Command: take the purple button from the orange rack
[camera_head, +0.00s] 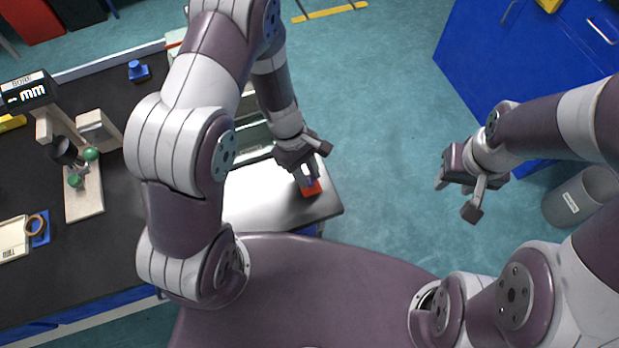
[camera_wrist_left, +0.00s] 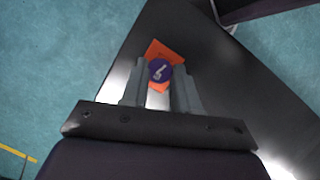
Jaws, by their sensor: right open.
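The orange rack (camera_head: 311,188) sits on the light end of the bench, and it also shows in the left wrist view (camera_wrist_left: 164,51). The round purple button (camera_wrist_left: 160,71) with a white mark is at the rack, between the fingertips of my left gripper (camera_wrist_left: 160,75). In the head view my left gripper (camera_head: 309,175) points down at the rack and hides most of the button. Its fingers stand close on both sides of the button; whether they press on it I cannot tell. My right gripper (camera_head: 456,200) is open and empty over the floor, away from the bench.
A blue cabinet (camera_head: 500,70) and grey bin (camera_head: 583,197) stand right. Floor between is clear.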

